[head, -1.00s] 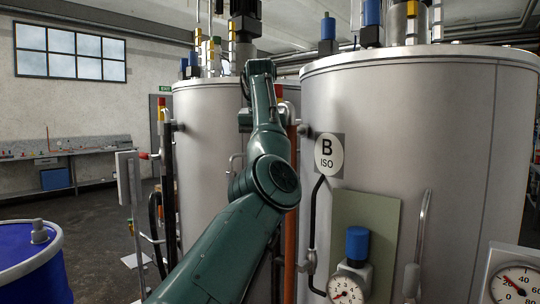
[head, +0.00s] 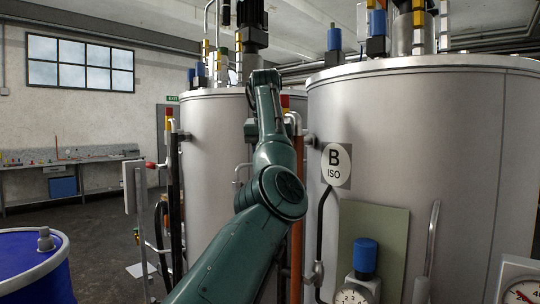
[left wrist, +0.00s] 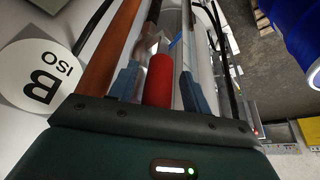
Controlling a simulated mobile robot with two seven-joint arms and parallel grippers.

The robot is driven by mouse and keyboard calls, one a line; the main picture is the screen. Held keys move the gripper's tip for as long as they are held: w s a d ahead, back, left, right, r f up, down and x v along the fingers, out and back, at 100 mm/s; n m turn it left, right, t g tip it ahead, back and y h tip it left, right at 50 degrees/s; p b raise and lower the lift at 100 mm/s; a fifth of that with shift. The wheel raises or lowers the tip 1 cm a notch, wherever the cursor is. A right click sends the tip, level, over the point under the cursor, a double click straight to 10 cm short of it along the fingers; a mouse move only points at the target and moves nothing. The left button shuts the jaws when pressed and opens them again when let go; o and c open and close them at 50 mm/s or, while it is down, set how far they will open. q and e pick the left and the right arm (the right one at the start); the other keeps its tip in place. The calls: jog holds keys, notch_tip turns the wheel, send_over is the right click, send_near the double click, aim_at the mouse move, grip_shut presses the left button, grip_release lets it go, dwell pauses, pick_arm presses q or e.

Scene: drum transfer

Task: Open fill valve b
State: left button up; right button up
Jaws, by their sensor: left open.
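A round white sign reading "B ISO" (head: 336,166) is on the large grey tank (head: 420,140) at the right in the head view. The sign also shows at the left of the left wrist view (left wrist: 38,76). My left gripper (left wrist: 160,78) is open in the left wrist view. A red cylinder-shaped handle (left wrist: 159,80) stands between its two blue-grey fingers, with no clear grip on it. In the head view my green arm rises in front of the tanks, and I cannot make out its fingers. A red piece (head: 285,101) shows beside the arm's top. My right gripper is not in view.
An orange pipe (left wrist: 110,48) runs close beside the left gripper. A second grey tank (head: 212,140) stands behind my arm. A blue drum (head: 35,268) is at the lower left. A blue-capped gauge (head: 364,260) sits low before tank B.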

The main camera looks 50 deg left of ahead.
pick_arm(q)
jog(key=shift+r, duration=0.35)
jog(key=p+v, duration=0.2)
jog(key=v, duration=1)
jog(key=shift+r+p, duration=0.25)
jog(key=shift+p, duration=0.05)
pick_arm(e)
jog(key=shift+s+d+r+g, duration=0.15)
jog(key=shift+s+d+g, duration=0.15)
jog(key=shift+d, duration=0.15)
pick_arm(q)
jog(key=shift+s+d+f, duration=0.1)
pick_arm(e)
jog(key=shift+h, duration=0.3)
